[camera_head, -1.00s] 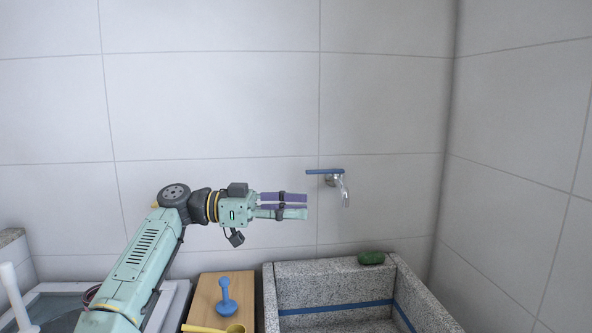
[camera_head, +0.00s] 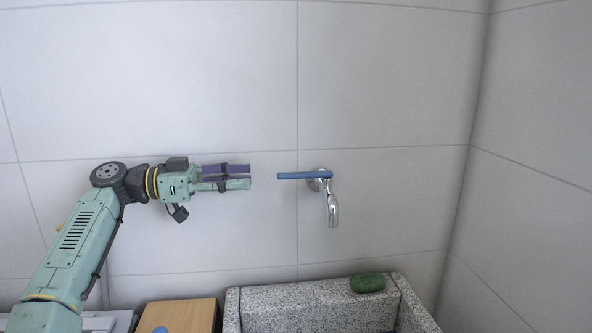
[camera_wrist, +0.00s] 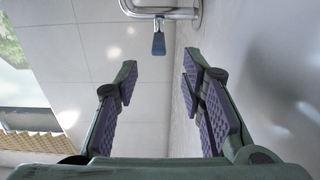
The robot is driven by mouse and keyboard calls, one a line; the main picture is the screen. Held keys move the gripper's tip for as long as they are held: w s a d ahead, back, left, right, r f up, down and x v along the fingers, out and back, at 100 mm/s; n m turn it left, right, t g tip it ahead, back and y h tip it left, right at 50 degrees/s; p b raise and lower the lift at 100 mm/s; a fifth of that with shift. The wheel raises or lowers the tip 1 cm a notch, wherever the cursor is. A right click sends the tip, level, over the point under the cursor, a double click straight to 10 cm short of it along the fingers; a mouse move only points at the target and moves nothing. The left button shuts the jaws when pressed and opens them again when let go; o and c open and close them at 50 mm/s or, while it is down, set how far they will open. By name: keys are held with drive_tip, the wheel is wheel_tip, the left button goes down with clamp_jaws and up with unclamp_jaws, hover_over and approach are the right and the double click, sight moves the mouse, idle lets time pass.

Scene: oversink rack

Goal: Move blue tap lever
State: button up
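The blue tap lever (camera_head: 298,175) points left from the chrome tap (camera_head: 331,205) on the tiled wall. The spout curves down below it. My gripper (camera_head: 248,177) is left of the lever's free end, at about the same height, with a gap between them. In the wrist view the lever (camera_wrist: 159,43) shows end-on beyond my fingertips, and the chrome tap (camera_wrist: 165,12) is at the top edge. My gripper (camera_wrist: 158,72) is open and empty there, its purple-padded fingers spread apart. The right finger is close to the wall.
A grey stone sink (camera_head: 290,293) stands below the tap. A green object (camera_head: 368,283) sits on its back rim. A wooden board (camera_head: 182,314) is left of the sink, with a blue item on it partly cut off. The wall around the tap is bare.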

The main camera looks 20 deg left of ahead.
sight(291, 173)
drive_tip(key=b+x, duration=0.8)
drive_tip(key=x, duration=0.2)
drive_tip(key=shift+s+d+f, duration=0.1)
drive_tip(key=shift+d, duration=0.3)
drive_tip(key=shift+c, duration=0.2)
clamp_jaws()
